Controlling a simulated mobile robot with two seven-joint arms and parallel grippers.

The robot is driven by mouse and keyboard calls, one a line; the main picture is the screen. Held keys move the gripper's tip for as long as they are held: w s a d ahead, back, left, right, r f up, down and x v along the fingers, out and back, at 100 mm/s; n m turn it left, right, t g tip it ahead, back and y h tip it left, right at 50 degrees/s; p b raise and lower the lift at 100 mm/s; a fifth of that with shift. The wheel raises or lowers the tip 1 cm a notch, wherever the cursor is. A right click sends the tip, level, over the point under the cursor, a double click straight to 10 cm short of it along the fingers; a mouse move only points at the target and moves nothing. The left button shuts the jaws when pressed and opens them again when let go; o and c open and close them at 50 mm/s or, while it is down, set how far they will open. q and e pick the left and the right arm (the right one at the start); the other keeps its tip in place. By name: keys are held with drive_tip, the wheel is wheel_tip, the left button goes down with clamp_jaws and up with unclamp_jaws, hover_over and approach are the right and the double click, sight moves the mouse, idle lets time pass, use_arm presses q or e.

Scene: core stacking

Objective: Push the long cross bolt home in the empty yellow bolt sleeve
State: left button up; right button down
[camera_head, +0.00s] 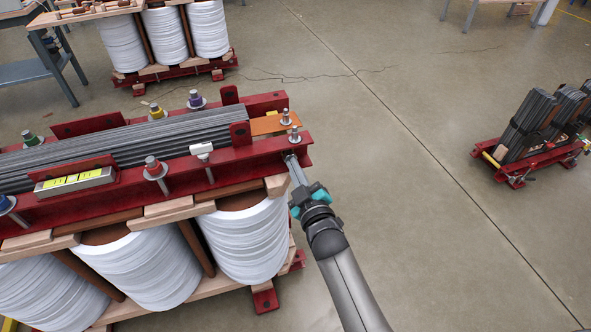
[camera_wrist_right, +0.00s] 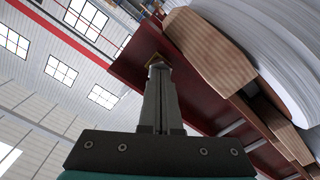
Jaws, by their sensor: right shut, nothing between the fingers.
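My right gripper (camera_head: 290,157) is shut and empty, with its fingertips at the near face of the red clamp beam (camera_head: 110,188), close to its right end. In the right wrist view the shut fingers (camera_wrist_right: 159,66) reach up to the beam (camera_wrist_right: 190,85). A small yellow edge (camera_wrist_right: 158,60), apparently the yellow sleeve's rim, shows around the fingertips. I cannot tell whether they touch the bolt; the long cross bolt is hidden behind the fingers or inside the beam. My left gripper is not in view.
Upright bolts with coloured collars stand along the core, including a yellow one (camera_head: 157,110) and a red one (camera_head: 155,166). White coils (camera_head: 245,238) hang below the beam. A red stand with core stacks (camera_head: 527,165) is at the right. The floor between is clear.

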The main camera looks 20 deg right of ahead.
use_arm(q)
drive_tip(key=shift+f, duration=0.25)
use_arm(e)
drive_tip(key=shift+w, duration=0.65)
use_arm(q)
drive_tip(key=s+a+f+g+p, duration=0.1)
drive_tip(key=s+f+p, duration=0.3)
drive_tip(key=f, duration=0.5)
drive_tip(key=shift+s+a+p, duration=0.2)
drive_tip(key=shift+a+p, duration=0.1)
drive_tip(key=shift+p, duration=0.4)
use_arm(e)
drive_tip(key=s, duration=1.8)
drive_tip(key=shift+d, duration=0.25)
